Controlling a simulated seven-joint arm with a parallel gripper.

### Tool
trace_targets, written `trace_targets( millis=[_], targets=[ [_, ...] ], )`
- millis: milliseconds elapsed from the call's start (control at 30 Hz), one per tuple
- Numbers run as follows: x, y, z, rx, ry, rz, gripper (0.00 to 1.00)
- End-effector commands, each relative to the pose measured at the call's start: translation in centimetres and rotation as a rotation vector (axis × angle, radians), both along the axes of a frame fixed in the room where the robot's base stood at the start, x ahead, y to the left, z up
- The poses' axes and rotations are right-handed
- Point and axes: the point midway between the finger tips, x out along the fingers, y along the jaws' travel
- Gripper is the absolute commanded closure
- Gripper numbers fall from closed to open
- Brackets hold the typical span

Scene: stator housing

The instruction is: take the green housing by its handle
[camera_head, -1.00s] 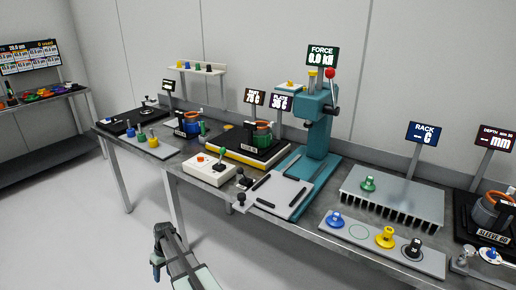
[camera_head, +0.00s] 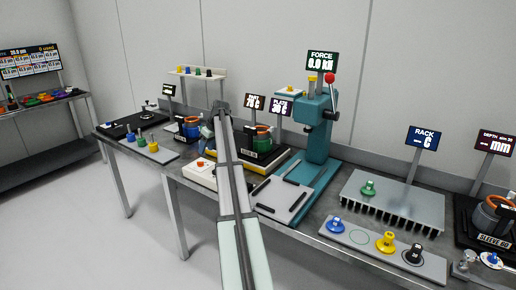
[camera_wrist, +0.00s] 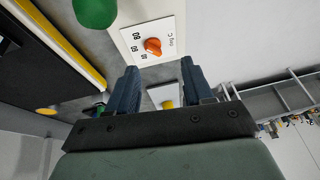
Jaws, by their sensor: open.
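The green housing (camera_head: 262,139) stands on the dark heater plate at the back of the bench, under the "PART" display. It shows an orange inside, and my arm partly hides the area beside it. My gripper (camera_head: 221,107) is raised in front of and left of it in the head view, apart from it. In the wrist view my gripper (camera_wrist: 160,88) is open, with nothing held between the dark fingers. A green rounded piece (camera_wrist: 95,10) is cut off by the top edge there; I cannot tell whether it is the housing's handle.
The white control box (camera_wrist: 153,42) with an orange knob lies beyond the fingers. The yellow-edged heater base (camera_wrist: 68,50) is at left. A blue housing (camera_head: 190,128) stands left of my arm, and the teal press (camera_head: 317,130) stands to the right.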

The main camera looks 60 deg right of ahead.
Motion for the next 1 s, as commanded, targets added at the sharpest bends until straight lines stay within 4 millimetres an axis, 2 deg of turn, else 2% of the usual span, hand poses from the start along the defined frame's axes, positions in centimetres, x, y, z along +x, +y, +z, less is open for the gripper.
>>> trace_targets(
  millis=[33,100,200,300,400,533,667,767,1000],
  targets=[
    [-0.9,-4.2,2.6,-0.021,0.005,-0.007,0.49],
    [-2.9,-8.4,5.3,-0.044,0.020,-0.008,0.49],
    [-6.0,-13.4,8.8,-0.071,0.045,-0.011,0.49],
    [-8.8,-17.2,11.5,-0.091,0.067,-0.013,0.49],
    [-10.7,-19.5,13.4,-0.103,0.082,-0.014,0.49],
    [-12.1,-20.8,14.5,-0.111,0.093,-0.015,0.49],
    [-12.2,-21.0,14.1,-0.111,0.096,-0.013,0.49],
    [-12.0,-20.9,13.2,-0.111,0.096,-0.013,0.49],
    [-10.8,-20.9,9.5,-0.110,0.096,-0.014,0.49]
  ],
)
